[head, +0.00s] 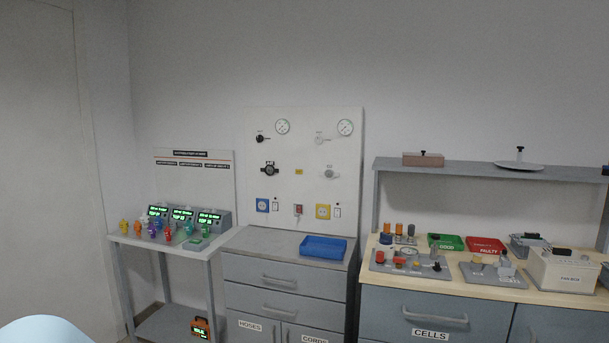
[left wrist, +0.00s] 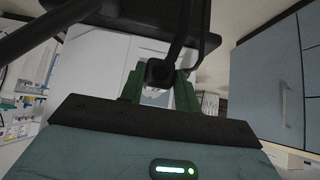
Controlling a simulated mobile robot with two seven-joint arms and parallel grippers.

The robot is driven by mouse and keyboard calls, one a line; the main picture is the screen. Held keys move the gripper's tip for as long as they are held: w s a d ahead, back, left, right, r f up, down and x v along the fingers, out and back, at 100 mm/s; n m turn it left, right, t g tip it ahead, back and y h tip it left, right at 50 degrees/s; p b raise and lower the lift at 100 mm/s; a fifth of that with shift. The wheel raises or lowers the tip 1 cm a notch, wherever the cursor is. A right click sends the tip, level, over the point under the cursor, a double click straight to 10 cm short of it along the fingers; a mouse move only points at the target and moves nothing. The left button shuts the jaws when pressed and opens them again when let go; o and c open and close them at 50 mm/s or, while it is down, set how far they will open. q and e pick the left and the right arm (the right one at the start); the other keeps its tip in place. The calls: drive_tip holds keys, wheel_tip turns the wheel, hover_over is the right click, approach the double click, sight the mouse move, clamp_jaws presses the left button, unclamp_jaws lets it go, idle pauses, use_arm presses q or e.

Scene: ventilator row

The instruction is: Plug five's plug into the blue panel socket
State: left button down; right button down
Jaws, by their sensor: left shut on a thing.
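The blue panel socket (head: 262,205) is low on the left of the white wall panel (head: 304,130), with a small switch beside it. My left gripper (left wrist: 159,82) shows only in the left wrist view. Its green fingers are shut on a black plug (left wrist: 160,71), from which a dark cord (left wrist: 180,38) runs up. The plug's prongs and any number on it cannot be made out. No gripper shows in the head view, so the plug's distance from the socket cannot be told. My right gripper is not in view.
A yellow socket (head: 323,211) is right of the blue one. Below the panel, a grey cabinet (head: 259,242) bears a blue tray (head: 324,248). A cart (head: 179,246) with lit devices (head: 184,215) stands left, and a workbench (head: 460,293) with parts stands right. The cabinet top's left part is clear.

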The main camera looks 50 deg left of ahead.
use_arm(q)
drive_tip(key=shift+t, duration=0.4)
drive_tip(key=r, duration=0.1)
drive_tip(key=w+r+p, duration=0.1)
drive_tip(key=r, duration=0.1)
drive_tip(key=w+r, duration=0.1)
drive_tip(key=shift+r+p, duration=0.2)
drive_tip(key=shift+p, duration=0.15)
drive_tip(key=shift+s+f, duration=0.15)
drive_tip(key=shift+f, duration=0.1)
